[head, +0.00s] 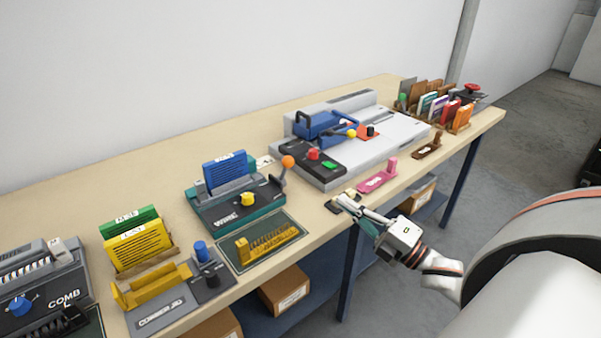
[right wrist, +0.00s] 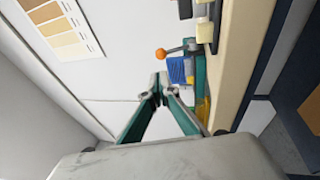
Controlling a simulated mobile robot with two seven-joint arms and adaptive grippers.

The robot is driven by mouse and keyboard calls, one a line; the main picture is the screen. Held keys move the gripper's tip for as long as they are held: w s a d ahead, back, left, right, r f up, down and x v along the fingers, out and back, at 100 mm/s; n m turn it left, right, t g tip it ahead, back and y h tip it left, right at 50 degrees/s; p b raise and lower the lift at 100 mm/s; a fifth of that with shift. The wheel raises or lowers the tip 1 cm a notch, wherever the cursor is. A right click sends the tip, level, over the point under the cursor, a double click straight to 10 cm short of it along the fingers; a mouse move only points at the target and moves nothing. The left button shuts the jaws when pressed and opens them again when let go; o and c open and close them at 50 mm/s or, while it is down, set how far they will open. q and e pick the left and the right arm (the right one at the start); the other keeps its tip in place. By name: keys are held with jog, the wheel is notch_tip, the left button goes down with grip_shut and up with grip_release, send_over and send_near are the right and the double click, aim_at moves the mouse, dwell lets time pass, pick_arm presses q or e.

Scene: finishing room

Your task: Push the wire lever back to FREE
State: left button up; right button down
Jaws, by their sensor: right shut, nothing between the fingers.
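The wire machine (head: 225,212) is a teal and dark-grey unit marked WIRE, with a yellow knob on its front. Its lever is a dark arm with an orange ball (head: 288,162), standing up at the machine's right end. A blue stack of sheets stands in its top. In the right wrist view the orange ball (right wrist: 161,54) sticks out beside the blue stack. I cannot read a FREE mark. My right gripper (head: 345,203) is shut and empty, at the table's front edge, right of and nearer than the lever and apart from it. My left gripper is not in view.
A grey machine with a blue carriage (head: 325,125) stands behind and right of the lever. A pink piece (head: 378,178) lies near my right gripper. A dark mat with a yellow comb-like piece (head: 268,240) lies before the wire machine. Boxes (head: 285,288) sit below the table.

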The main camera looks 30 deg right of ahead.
jog(key=p, duration=0.1)
send_near(284, 173)
jog(key=w+r, duration=0.3)
jog(key=r, duration=0.3)
jog(key=shift+w+a+f, duration=0.25)
jog(key=shift+a, duration=0.15)
